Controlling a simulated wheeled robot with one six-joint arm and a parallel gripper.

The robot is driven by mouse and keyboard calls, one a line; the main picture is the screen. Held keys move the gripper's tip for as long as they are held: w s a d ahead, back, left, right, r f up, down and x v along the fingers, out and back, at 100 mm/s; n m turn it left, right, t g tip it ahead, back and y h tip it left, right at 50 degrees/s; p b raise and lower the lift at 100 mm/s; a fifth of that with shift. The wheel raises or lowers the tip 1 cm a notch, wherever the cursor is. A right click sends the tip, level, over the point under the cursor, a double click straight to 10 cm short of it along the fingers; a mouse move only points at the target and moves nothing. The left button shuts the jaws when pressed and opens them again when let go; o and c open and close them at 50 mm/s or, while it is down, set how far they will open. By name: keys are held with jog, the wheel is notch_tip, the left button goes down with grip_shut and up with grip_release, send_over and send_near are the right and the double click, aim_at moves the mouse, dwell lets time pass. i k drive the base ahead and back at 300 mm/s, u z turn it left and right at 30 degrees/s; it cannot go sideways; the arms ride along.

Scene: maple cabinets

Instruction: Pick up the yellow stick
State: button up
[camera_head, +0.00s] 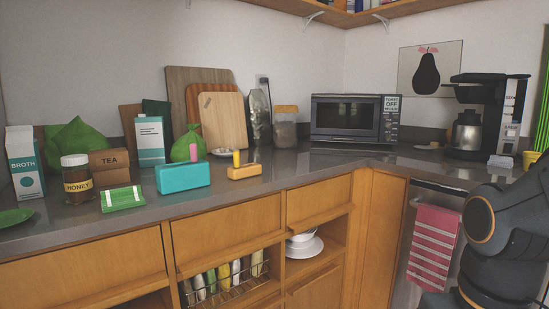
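A small yellow stick (236,159) stands upright at an orange-yellow block (244,172) on the grey countertop. I cannot tell whether it is set into the block or stands just behind it. A pink stick (193,152) stands upright at a larger teal block (183,177) just to the left. My dark arm shows at the right edge of the picture, well apart from both sticks. My gripper is not in view.
Behind are cutting boards (222,122), a green bag (188,144) and a glass jar (285,128). A tea box (110,168), green packet (122,199) and honey jar (77,180) stand left. A microwave (355,118) stands right; the counter before it is clear.

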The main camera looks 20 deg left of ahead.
aim_at(236, 154)
jog(key=u, duration=0.2)
jog(key=i, duration=0.7)
jog(key=u, duration=1.05)
jog(key=i, duration=0.6)
jog(key=u, duration=0.7)
